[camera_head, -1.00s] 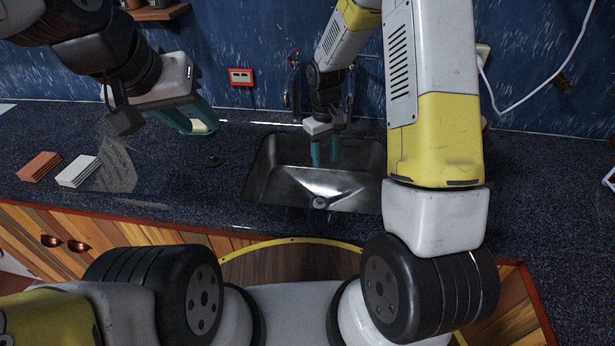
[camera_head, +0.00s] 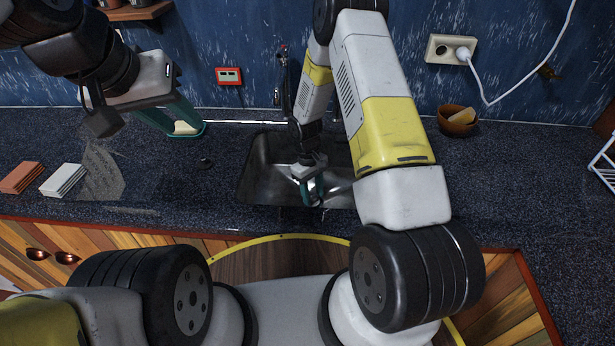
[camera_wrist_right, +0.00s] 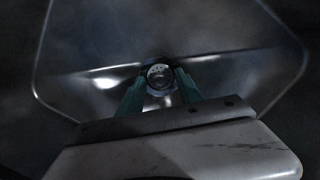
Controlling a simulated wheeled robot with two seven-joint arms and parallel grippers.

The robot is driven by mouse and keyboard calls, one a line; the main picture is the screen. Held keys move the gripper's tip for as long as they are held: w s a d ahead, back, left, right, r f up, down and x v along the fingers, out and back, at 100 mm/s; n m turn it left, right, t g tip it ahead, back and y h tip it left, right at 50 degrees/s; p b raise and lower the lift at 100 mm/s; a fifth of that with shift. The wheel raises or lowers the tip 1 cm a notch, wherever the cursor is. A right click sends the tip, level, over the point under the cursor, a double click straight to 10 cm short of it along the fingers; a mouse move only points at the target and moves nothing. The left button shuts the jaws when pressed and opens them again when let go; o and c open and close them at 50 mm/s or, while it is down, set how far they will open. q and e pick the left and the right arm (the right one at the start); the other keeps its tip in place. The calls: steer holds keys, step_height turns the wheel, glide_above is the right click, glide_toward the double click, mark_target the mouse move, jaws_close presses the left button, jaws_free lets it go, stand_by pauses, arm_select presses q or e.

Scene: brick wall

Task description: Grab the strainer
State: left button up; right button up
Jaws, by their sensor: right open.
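The strainer (camera_wrist_right: 160,75) is a small round metal piece at the drain in the bottom of the steel sink (camera_head: 262,170). In the right wrist view it shows between the two teal fingertips of my right gripper (camera_wrist_right: 159,83), which are apart on either side of it. I cannot tell whether they touch it. In the head view my right gripper (camera_head: 312,192) is low in the sink and hides the drain. My left gripper (camera_head: 188,130) hangs over the counter left of the sink, fingers apart.
A cream block (camera_head: 186,127) shows by my left fingertips. A brown bowl (camera_head: 457,121) stands right of the sink, and a white rack (camera_head: 606,170) is at the right edge. Orange (camera_head: 21,177) and white (camera_head: 63,180) blocks lie at left. A faucet (camera_head: 281,75) rises behind the sink.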

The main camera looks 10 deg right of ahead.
steer(key=shift+f, duration=0.2)
jaws_close()
steer(key=shift+r, duration=0.1)
